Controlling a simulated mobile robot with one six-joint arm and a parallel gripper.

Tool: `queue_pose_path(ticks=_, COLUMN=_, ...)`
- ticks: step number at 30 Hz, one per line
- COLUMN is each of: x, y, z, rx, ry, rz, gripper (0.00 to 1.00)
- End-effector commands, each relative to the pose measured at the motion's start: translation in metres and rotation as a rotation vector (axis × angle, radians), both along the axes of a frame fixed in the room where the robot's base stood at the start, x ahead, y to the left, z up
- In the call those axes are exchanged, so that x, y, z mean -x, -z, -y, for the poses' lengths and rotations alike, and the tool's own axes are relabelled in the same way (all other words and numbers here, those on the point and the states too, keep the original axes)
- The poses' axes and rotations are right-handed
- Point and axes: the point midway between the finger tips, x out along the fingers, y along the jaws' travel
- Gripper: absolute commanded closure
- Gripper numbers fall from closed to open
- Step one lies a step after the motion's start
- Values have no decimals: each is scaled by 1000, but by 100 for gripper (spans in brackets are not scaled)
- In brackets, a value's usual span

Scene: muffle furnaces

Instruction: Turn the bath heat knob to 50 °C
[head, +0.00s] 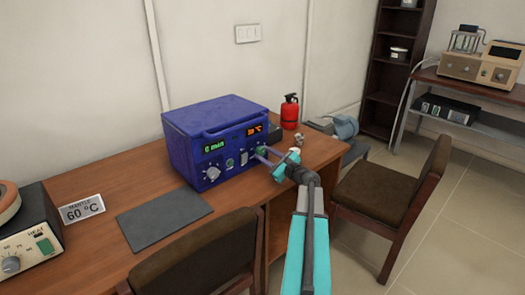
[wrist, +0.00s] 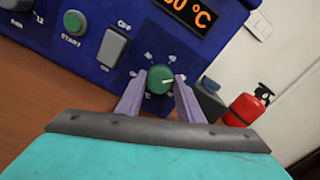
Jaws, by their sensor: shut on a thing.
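The blue bath box (head: 205,135) stands on the wooden desk. Its green display (head: 213,147) reads "0 min" and its orange display (head: 254,130) shows a °C value. In the wrist view the orange display (wrist: 190,14) is cut off, ending in "0 °C". The green heat knob (wrist: 158,80) is on the lower right of the front panel, its white pointer towards the right. My gripper (wrist: 157,92) is shut on this knob, one finger on each side. In the head view my gripper (head: 262,155) reaches the panel's right side and covers part of the knob.
A switch (wrist: 113,47) and a START button (wrist: 74,22) sit left of the knob. A red extinguisher (head: 290,112) stands behind the box's right side. A "MANTLE 60 °C" card (head: 83,209), a grey mat (head: 165,218) and a heating mantle (head: 28,240) are to the left. Chairs (head: 400,185) stand at the desk.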

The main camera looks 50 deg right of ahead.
Motion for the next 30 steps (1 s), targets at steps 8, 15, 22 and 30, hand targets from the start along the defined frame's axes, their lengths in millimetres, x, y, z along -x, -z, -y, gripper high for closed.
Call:
queue_pose_path(ticks=8, x=-2, y=-5, z=0, rx=-167, ry=-1, rz=17, gripper=89)
queue_pose_path(ticks=15, x=-2, y=-4, z=0, rx=-225, ry=-2, rz=22, gripper=89)
queue_pose_path(ticks=22, x=-2, y=-4, z=0, rx=-230, ry=-1, rz=23, gripper=89)
queue_pose_path(ticks=30, x=-1, y=-3, z=0, rx=-229, ry=-1, rz=22, gripper=48)
